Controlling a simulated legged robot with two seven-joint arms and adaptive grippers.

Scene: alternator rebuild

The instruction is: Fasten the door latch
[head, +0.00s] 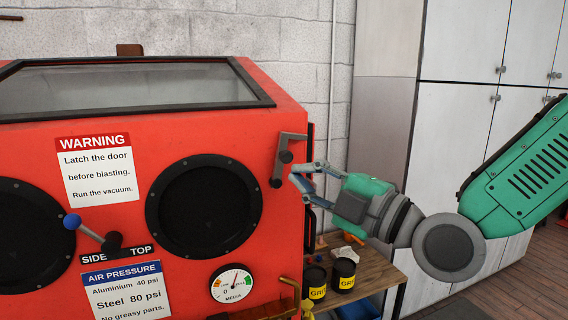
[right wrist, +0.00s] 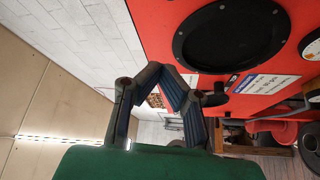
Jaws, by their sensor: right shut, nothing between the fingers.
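The door latch (head: 280,163) is a grey bent bar with a dark hub on the upper right front of the red blast cabinet (head: 140,125). Its long part hangs down, slightly tilted, to a dark lower end, and a short arm points right at the top. My right gripper (head: 298,174) is just right of the latch, fingers pointing left at it. I cannot tell whether they touch. The fingers are shut and empty, and also show in the right wrist view (right wrist: 157,75). There I cannot surely tell the latch. My left gripper is not in view.
A lever with a blue ball (head: 72,221) and a pressure gauge (head: 232,283) stick out of the cabinet front. A wooden bench (head: 375,272) with dark grit cans (head: 343,274) stands below my right arm. Pale lockers (head: 460,130) stand behind it.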

